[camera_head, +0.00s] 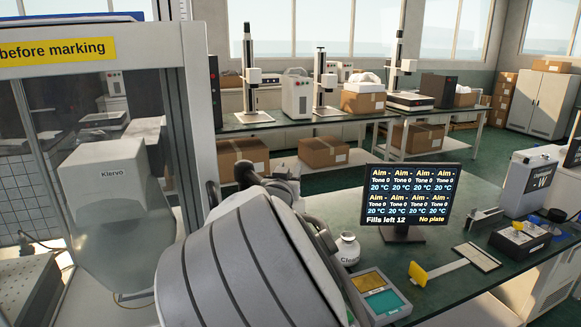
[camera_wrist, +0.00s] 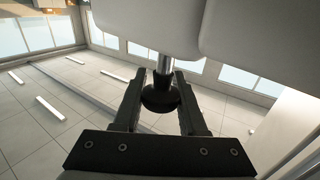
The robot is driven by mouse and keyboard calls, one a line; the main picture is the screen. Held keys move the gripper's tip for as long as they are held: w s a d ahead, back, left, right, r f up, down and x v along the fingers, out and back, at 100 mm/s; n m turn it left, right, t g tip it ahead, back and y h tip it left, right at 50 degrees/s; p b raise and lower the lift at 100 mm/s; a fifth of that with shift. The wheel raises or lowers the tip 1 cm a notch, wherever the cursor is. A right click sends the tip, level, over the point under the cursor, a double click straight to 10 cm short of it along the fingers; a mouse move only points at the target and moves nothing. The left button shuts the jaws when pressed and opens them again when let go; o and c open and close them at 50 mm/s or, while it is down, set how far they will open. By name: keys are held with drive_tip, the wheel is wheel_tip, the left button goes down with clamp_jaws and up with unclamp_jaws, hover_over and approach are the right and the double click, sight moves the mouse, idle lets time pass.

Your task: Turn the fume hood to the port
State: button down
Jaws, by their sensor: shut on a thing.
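In the wrist view my gripper (camera_wrist: 161,98) is shut on a round black knob (camera_wrist: 160,97), one finger on each side. A short metal stem (camera_wrist: 165,65) joins the knob to a pale, smooth body (camera_wrist: 145,25) that fills the top of the picture. This body may be part of the fume hood; I cannot tell for sure. In the head view my gripper and the knob cannot be made out. A large pale rounded form with dark bands fills the lower middle there and hides what is behind it. No port can be picked out with certainty.
At left stands a framed, glazed cabinet (camera_head: 195,90) with a pale Klervo unit (camera_head: 105,165) inside. A screen (camera_head: 408,195) reading "No plate", a white jar (camera_head: 347,249), a touch panel (camera_head: 380,298) and a yellow-ended tool (camera_head: 440,270) are on the green bench (camera_head: 470,215).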

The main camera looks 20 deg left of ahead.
idle(0.4)
drive_tip(key=shift+c, duration=2.3)
unclamp_jaws()
drive_tip(key=shift+s, duration=0.1)
drive_tip(key=s, duration=0.7)
drive_tip(key=shift+s+d, duration=0.15)
drive_tip(key=shift+d, duration=0.2)
